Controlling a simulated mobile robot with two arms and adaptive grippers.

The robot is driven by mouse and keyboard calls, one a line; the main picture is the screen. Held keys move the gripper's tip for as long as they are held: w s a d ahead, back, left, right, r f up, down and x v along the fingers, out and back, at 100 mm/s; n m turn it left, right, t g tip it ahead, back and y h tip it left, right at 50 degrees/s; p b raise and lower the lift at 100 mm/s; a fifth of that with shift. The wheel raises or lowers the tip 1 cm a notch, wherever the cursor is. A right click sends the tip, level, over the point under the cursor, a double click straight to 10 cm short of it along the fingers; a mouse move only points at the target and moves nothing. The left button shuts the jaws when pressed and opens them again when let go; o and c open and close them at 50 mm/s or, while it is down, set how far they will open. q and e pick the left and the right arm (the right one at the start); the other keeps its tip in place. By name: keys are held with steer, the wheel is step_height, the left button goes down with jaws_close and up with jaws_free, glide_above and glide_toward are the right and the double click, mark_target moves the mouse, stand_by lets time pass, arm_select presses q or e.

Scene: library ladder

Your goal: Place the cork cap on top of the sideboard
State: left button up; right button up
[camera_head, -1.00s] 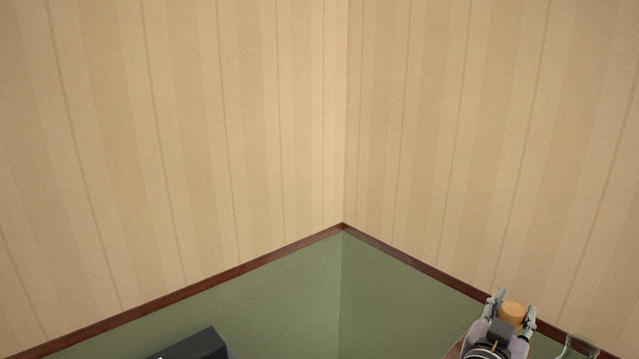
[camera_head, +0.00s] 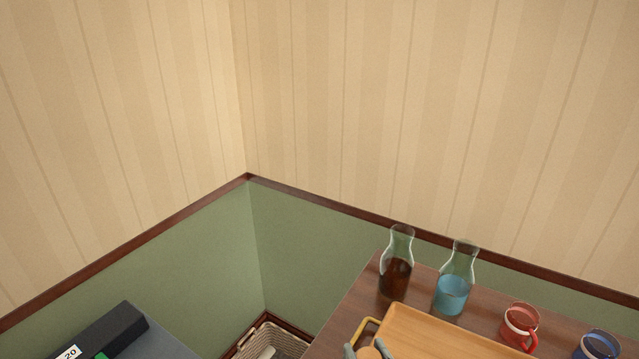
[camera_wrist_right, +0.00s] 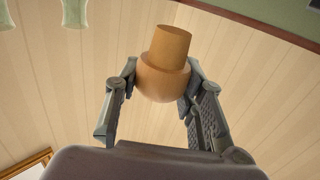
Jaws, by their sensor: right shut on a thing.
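The cork cap (camera_wrist_right: 165,62) is light brown, with a wide rounded part and a narrower plug. In the right wrist view, my right gripper (camera_wrist_right: 162,84) is shut on its wide part from both sides. In the head view, the right gripper (camera_head: 367,351) and the cap show only at the bottom edge, by the tray's left end. The sideboard (camera_head: 347,312) has a dark brown wooden top at the lower right. I cannot tell the cap's height over it. My left gripper is not in view.
On the sideboard stand a carafe of dark liquid (camera_head: 395,279), a carafe of blue liquid (camera_head: 453,293), a red mug (camera_head: 520,326), a blue mug (camera_head: 598,345) and a wooden tray (camera_head: 430,335). A basket (camera_head: 274,341) is in the corner; a dark box (camera_head: 110,335) is at left.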

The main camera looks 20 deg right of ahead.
steer(key=w+d+r+m+g+h, duration=0.2)
steer(key=w+d+r+m+h, duration=0.2)
steer(key=w+d+r+h, duration=0.25)
steer(key=w+d+r+m+g+h, duration=0.35)
steer(key=w+d+h, duration=0.25)
steer(key=w+d, duration=0.3)
steer(key=w+d+r+m+g+h, duration=0.2)
steer(key=w+r+m, duration=0.1)
steer(key=r, duration=0.5)
steer(key=w+d+r+m+g+h, duration=0.1)
steer(key=w+r+m+g+h, duration=0.1)
steer(key=w+r, duration=0.3)
step_height(320, 180, up, 3)
steer(key=shift+d+m+g, duration=0.4)
steer(key=shift+m+g, duration=0.15)
steer(key=shift+g, duration=0.3)
steer(key=shift+w, duration=0.15)
step_height(320, 180, down, 19)
steer(key=shift+r+p, duration=0.15)
steer(key=shift+p, duration=0.6)
steer(key=shift+f, duration=0.45)
